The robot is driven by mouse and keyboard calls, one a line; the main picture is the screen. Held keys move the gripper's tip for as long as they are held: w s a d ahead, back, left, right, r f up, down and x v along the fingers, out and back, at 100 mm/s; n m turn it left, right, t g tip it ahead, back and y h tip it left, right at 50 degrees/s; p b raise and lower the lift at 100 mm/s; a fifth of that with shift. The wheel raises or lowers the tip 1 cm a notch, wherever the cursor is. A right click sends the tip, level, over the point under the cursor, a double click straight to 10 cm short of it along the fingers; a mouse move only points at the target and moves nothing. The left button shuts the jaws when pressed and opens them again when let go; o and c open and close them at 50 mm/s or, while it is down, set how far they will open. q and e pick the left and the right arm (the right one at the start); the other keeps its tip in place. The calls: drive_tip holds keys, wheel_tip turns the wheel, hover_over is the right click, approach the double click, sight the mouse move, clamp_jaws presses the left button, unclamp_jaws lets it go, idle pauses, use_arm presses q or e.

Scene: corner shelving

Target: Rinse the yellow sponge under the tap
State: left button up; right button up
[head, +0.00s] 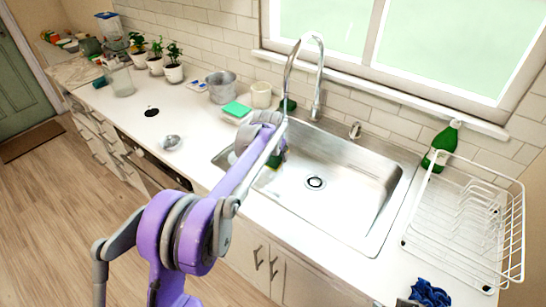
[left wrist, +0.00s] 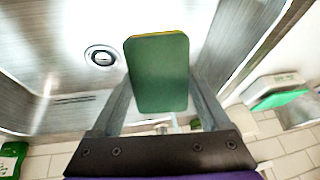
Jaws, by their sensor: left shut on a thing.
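My left gripper (head: 274,150) is shut on the sponge (head: 278,158), over the left part of the steel sink (head: 345,190). In the left wrist view the sponge (left wrist: 158,75) sits between the two fingers of the left gripper (left wrist: 160,85), showing a dark green face with a thin yellow edge at its far end. The tall curved tap (head: 319,75) stands behind the sink, its spout arching down close to the gripper. Whether water runs is not clear. My right gripper is not in view.
The drain (head: 315,182) lies in the sink floor. A white dish rack (head: 465,225) and green bottle (head: 441,146) stand to the right. A metal pot (head: 221,88), cream cup (head: 261,94) and bright green block (head: 237,109) stand behind left. A small bowl (head: 171,142) sits on the left counter.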

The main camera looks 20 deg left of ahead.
use_arm(q)
drive_tip(key=w+f+p, duration=0.1)
drive_tip(key=w, duration=0.5)
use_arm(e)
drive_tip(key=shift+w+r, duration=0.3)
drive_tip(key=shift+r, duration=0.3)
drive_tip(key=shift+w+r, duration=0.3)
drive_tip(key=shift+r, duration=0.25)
use_arm(q)
drive_tip(key=shift+f, duration=0.1)
drive_tip(key=shift+s+f, duration=0.15)
drive_tip(key=shift+s, duration=0.75)
drive_tip(key=shift+s+b, duration=0.45)
drive_tip(key=shift+s, duration=0.35)
drive_tip(key=shift+s+b, duration=0.3)
drive_tip(key=shift+s, duration=0.6)
drive_tip(key=shift+s+b, duration=0.35)
drive_tip(key=shift+s, duration=1)
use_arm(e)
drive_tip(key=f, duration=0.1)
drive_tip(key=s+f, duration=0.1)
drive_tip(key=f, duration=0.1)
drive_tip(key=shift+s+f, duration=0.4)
use_arm(q)
drive_tip(key=shift+r, duration=0.2)
